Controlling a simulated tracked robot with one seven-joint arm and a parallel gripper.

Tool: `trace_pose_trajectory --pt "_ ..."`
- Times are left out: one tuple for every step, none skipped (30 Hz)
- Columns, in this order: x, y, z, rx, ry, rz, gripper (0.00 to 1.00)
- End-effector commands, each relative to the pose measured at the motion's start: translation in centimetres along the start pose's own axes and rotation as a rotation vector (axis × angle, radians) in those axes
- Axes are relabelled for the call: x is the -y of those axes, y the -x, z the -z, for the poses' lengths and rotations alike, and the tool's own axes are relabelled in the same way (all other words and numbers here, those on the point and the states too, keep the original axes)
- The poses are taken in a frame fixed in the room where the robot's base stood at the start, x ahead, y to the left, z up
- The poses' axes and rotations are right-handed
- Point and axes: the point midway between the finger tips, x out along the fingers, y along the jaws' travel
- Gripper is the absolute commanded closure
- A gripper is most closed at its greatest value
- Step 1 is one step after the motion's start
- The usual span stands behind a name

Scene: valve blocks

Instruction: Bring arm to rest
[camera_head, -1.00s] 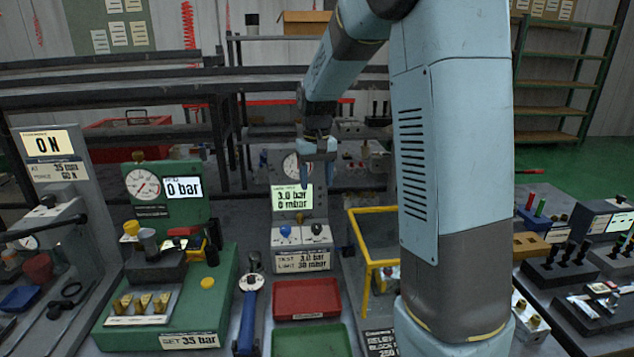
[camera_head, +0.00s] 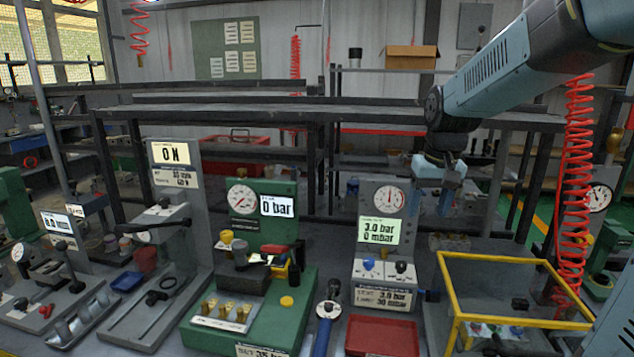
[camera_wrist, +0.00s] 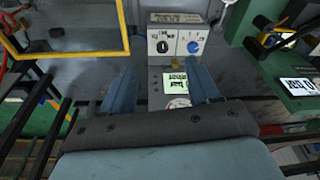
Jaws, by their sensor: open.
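My gripper (camera_head: 438,172) hangs in the air at the right of the head view, its blue fingers pointing down and apart, with nothing between them. It is beside and slightly right of the grey test unit (camera_head: 383,240), whose screen reads 3.0 bar and 0 mbar. In the wrist view, the two blue fingers (camera_wrist: 161,88) are spread, with the test unit's lit screen (camera_wrist: 175,83) showing between them. The unit's black and blue knobs (camera_wrist: 178,47) lie beyond the fingertips. My arm reaches in from the upper right.
A yellow-framed bin (camera_head: 513,262) stands below and right of my gripper. A green bench unit (camera_head: 262,235) reading 0 bar is to the left. A red tray (camera_head: 382,337) lies in front. A red coiled hose (camera_head: 574,190) hangs at right. Dark shelving (camera_head: 330,112) stands behind.

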Motion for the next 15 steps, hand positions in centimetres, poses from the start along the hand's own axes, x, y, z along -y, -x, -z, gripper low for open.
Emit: trace_pose_trajectory --pt "0.0 0.7 -1.0 -0.018 0.0 0.001 0.39" --pt "0.0 1.1 -1.5 -0.027 -0.001 0.001 0.39" --pt "0.1 1.4 -2.2 -0.037 -0.001 0.001 0.39" --pt "0.1 1.8 -2.7 -0.047 -0.001 0.001 0.39" --pt "0.1 2.0 -3.2 -0.055 -0.001 0.001 0.39" --pt "0.1 2.4 -3.9 -0.067 -0.002 0.001 0.39" --pt "0.1 2.7 -4.4 -0.076 -0.002 0.001 0.39" --pt "0.1 2.9 -4.9 -0.085 -0.002 0.001 0.39" --pt "0.1 3.2 -5.6 -0.096 -0.003 0.0 0.39" --pt "0.1 3.5 -6.1 -0.105 -0.003 0.0 0.39" --pt "0.1 3.7 -6.6 -0.115 -0.003 -0.001 0.39" --pt "0.2 3.9 -7.3 -0.126 -0.003 -0.001 0.39" --pt "0.2 4.2 -7.8 -0.135 -0.003 -0.002 0.39" --pt "0.2 4.3 -8.4 -0.144 -0.003 -0.003 0.39" --pt "0.3 4.5 -9.1 -0.155 -0.003 -0.004 0.39"
